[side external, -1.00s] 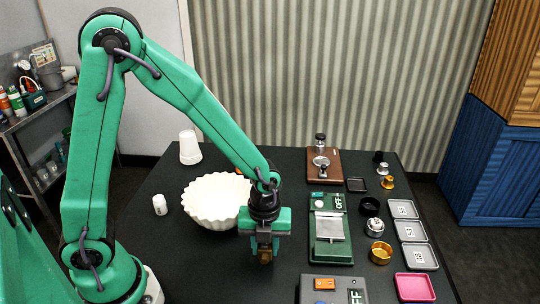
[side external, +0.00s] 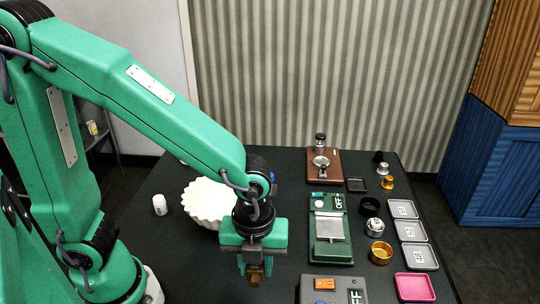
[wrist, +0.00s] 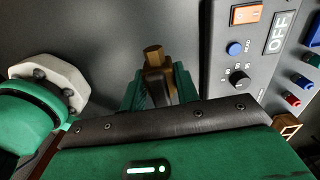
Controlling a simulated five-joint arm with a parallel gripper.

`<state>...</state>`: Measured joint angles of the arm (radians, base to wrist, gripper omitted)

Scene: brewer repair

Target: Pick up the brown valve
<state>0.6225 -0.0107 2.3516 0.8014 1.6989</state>
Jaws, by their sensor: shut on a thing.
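My gripper (side external: 254,264) is shut on the brown valve (side external: 256,278), which pokes out below the jaws in the side view. In the wrist view the brown valve (wrist: 153,54) stands between the green fingers of my gripper (wrist: 158,86), its round tan end showing beyond them. The jaws hide much of its body. In the side view the gripper is over the dark table (side external: 160,240), in front of the white bowl. How high the valve is above the table is hard to tell.
A grey box with an orange switch (side external: 325,284) stands to the right of my gripper. Behind it are a green scale (side external: 330,255) and a brown-based device (side external: 324,177). Several cups, grey trays and a pink tray (side external: 414,287) fill the right side. A fluted white bowl (side external: 203,200) is behind.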

